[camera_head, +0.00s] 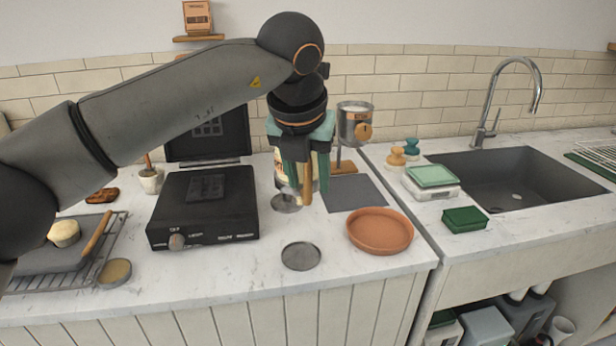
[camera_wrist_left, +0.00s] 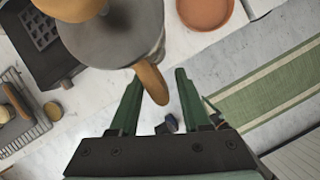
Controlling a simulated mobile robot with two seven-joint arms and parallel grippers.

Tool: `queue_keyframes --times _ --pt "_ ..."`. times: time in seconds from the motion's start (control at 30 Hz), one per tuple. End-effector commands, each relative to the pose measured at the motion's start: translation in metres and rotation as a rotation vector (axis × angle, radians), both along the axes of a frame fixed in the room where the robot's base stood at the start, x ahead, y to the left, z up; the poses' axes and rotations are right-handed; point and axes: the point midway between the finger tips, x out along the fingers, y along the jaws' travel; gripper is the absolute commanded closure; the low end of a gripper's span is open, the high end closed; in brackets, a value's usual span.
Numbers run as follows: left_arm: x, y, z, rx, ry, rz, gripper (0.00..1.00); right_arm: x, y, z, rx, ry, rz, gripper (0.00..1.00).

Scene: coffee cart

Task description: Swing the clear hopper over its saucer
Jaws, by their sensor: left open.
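The clear hopper (camera_head: 280,172) stands behind my left gripper (camera_head: 307,186) in the head view, and the gripper hides much of it. In the left wrist view the hopper (camera_wrist_left: 150,22) shows at the top with a grey round top. Its wooden handle (camera_wrist_left: 152,82) reaches in between my open green fingers, with gaps visible on both sides. One grey saucer (camera_head: 286,203) lies below the hopper, and another grey saucer (camera_head: 301,257) lies nearer the counter front. A terracotta dish (camera_head: 380,231) sits to the right. Which saucer belongs to the hopper I cannot tell. My right gripper is out of view.
A metal-looking canister (camera_head: 354,123) with a wooden knob hangs behind, right of my gripper. A black waffle iron (camera_head: 203,208) with its lid up stands left. A wire rack (camera_head: 60,273) is at far left; a sink (camera_head: 520,178) is right.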

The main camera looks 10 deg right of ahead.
Motion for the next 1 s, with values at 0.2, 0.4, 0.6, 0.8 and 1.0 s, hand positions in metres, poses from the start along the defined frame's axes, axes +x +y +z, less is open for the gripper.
queue_keyframes --times 0.2,0.4,0.6,0.8,1.0 --pt "-0.013 0.005 0.038 -0.003 -0.005 0.001 0.53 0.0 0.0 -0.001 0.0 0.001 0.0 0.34" --pt "-0.029 0.012 0.078 -0.003 -0.004 0.002 0.53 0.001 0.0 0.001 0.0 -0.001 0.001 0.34" --pt "-0.039 0.016 0.104 -0.001 -0.004 0.001 0.53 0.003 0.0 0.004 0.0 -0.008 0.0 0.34" --pt "-0.043 0.017 0.112 -0.001 -0.002 0.0 0.53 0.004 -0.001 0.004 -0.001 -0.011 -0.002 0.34" --pt "-0.043 0.017 0.112 -0.001 -0.002 0.0 0.53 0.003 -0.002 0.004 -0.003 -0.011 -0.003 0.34"
